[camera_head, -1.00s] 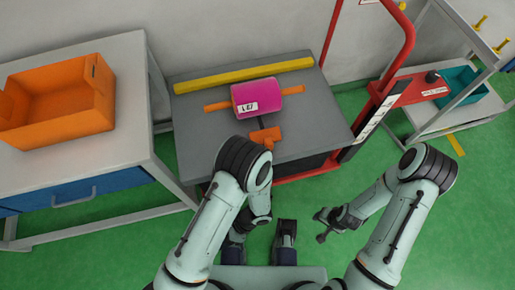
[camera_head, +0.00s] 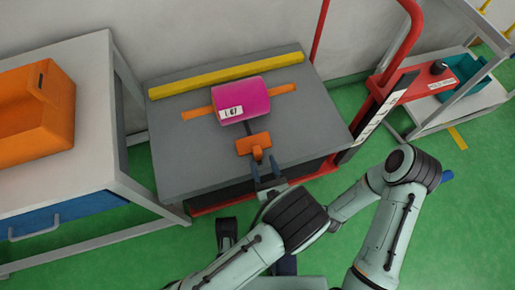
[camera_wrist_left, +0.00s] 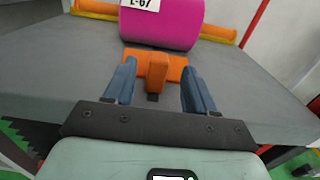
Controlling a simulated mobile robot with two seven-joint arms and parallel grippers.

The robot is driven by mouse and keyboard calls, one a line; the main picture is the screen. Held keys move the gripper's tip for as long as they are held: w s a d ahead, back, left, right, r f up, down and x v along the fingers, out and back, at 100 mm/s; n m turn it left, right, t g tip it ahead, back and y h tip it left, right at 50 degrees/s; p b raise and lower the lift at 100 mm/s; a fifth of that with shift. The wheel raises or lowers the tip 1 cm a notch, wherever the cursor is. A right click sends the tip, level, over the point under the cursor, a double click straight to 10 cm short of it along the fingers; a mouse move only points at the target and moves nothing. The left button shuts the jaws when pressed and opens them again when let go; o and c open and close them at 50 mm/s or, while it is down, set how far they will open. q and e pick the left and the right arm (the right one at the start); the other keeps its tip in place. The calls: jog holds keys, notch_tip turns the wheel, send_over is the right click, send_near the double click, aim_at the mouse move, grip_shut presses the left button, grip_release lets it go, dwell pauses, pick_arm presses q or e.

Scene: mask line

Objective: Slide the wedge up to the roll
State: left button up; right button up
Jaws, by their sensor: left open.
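The magenta roll (camera_head: 243,98) with a white label lies on the grey table top; it also shows at the top of the wrist view (camera_wrist_left: 165,25). The orange wedge (camera_head: 253,144) lies in front of the roll, apart from it, with a dark strip across the gap. In the wrist view the wedge (camera_wrist_left: 157,68) has an upright block facing me. My left gripper (camera_head: 264,172) is open at the table's front edge, its blue fingers on either side of this block, with gaps. My right gripper is hidden behind my arms.
An orange strip (camera_head: 285,89) shows on both sides of the roll, and a yellow bar (camera_head: 210,76) lies along the table's back edge. A bench with an orange crate (camera_head: 35,115) stands left. A red upright frame (camera_head: 397,50) stands right.

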aim_at(259, 155)
pick_arm(q)
jog(key=x, duration=0.4)
jog(key=shift+w+a+b, duration=0.15)
jog(key=shift+w+b, duration=0.15)
jog(key=shift+w, duration=0.05)
jog(key=shift+w+a, duration=0.2)
jog(key=shift+w, duration=0.5)
pick_arm(e)
jog(key=shift+s+d+f, duration=0.15)
jog(key=shift+f, duration=0.25)
jog(key=shift+s+d+f, duration=0.1)
jog(key=shift+d+f, duration=0.05)
jog(key=shift+f, duration=0.25)
